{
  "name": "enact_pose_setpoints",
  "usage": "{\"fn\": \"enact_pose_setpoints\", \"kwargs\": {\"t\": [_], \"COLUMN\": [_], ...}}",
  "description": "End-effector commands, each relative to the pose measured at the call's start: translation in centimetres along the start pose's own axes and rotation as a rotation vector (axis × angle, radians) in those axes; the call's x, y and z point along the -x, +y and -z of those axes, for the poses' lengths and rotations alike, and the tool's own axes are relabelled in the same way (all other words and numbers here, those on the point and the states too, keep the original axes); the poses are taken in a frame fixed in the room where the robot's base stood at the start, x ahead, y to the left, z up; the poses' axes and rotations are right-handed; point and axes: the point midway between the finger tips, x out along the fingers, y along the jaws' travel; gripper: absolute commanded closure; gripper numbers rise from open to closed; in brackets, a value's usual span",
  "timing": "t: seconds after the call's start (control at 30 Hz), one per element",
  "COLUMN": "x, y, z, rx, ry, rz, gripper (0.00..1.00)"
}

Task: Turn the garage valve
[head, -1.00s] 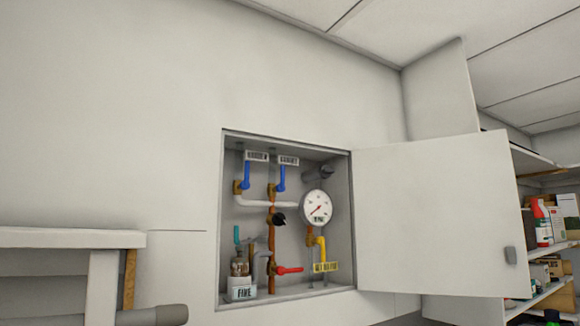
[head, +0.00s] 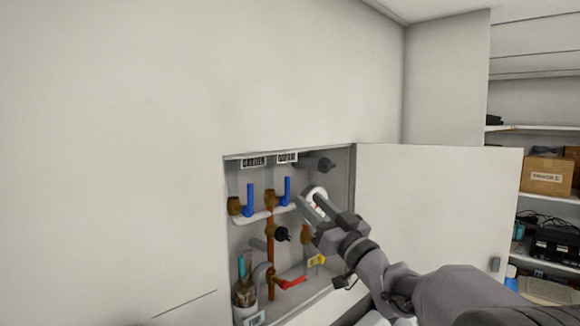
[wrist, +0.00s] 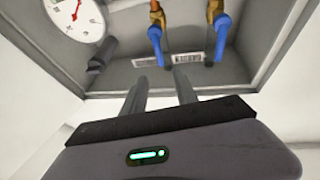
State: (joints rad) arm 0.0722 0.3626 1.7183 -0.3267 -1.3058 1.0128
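The wall cabinet (head: 340,170) is open and holds pipes and valves. Two valves with blue handles sit near its top under labels that look like GARDEN and GARAGE. The garage valve is the right blue handle (head: 287,191); in the wrist view, which is upside down, it is the left blue handle (wrist: 157,46). Its handle points up in the head view. My gripper (head: 308,201) is at the cabinet opening, just right of the garage valve. In the wrist view my gripper (wrist: 160,82) has its two fingers apart with nothing between them, short of the handle.
The garden valve's blue handle (head: 250,200) is to the left. A gauge (wrist: 75,17) lies right of the garage valve in the head view, partly hidden by my gripper. A red-handled valve (head: 293,283) sits below. The open cabinet door (head: 440,200) stands at right.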

Motion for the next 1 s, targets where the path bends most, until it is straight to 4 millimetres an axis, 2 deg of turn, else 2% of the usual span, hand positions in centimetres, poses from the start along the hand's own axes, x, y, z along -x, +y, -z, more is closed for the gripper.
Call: {"fn": "enact_pose_setpoints", "kwargs": {"t": [0.03,0.2,0.4,0.53,0.77,0.8,0.97,1.0], "x": [-1.7,-6.2,-9.6,-10.5,-10.6,-10.5,-10.5,-10.5], "y": [-0.1,0.0,0.0,0.0,0.0,0.0,0.0,0.0], "z": [0.5,0.6,0.3,0.1,0.0,0.0,0.1,0.1], "rx": [-0.001,0.000,0.000,0.001,0.001,0.001,0.001,0.001], "ry": [0.000,-0.001,0.000,-0.001,-0.001,-0.001,-0.001,-0.001], "rz": [0.002,0.001,-0.001,-0.001,-0.002,-0.002,-0.002,-0.002], "gripper": [0.65,0.65,0.65,0.65,0.65,0.67,0.98,1.00]}}
